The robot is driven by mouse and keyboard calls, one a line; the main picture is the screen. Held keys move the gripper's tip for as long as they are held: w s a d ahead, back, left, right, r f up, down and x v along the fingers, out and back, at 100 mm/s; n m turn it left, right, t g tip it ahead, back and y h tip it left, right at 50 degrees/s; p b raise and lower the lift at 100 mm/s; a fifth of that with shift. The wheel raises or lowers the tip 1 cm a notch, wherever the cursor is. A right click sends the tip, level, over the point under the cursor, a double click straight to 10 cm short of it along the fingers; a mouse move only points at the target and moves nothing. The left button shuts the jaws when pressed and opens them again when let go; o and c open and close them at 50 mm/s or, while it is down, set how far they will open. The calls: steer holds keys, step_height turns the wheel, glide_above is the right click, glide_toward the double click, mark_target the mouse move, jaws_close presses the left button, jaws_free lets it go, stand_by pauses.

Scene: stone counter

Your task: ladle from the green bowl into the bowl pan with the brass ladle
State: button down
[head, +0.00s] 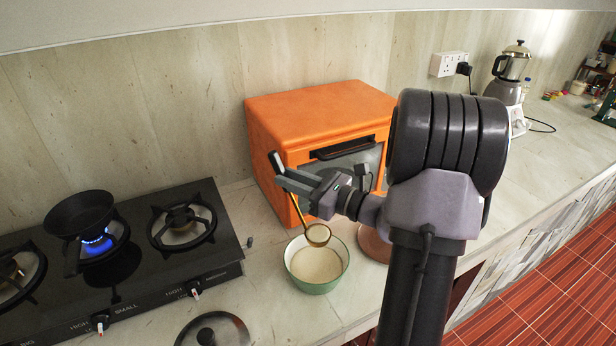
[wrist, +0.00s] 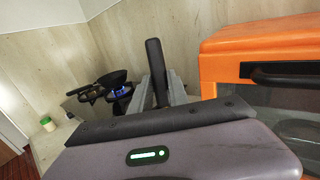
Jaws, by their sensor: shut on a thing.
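The green bowl (head: 317,284) stands on the counter in front of the orange oven and holds a pale cream content. My gripper (head: 282,176) is shut on the dark handle of the brass ladle (head: 318,235). The ladle's cup hangs over the back part of the green bowl, and pale content shows in it. In the wrist view the dark ladle handle (wrist: 155,68) stands up between the jaws (wrist: 165,90). The bowl pan (head: 80,213) is a dark pan on the lit left-rear burner, and it also shows in the wrist view (wrist: 112,79).
The orange oven (head: 318,120) stands just behind my gripper. The black stove (head: 140,275) is on the left, with a blue flame (head: 98,242) under the pan. A dark round lid (head: 213,331) lies at the front. A brownish round thing (head: 374,243) is partly hidden by my arm.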

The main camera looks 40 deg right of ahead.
steer(key=shift+s+a+f, duration=0.1)
steer(key=shift+s+a, duration=0.1)
steer(key=shift+a, duration=0.2)
step_height(320, 180, down, 12)
steer(key=b, duration=1)
steer(key=shift+s, duration=0.1)
step_height(320, 180, up, 12)
steer(key=p, duration=0.9)
steer(key=shift+f, duration=0.35)
stand_by(0.4)
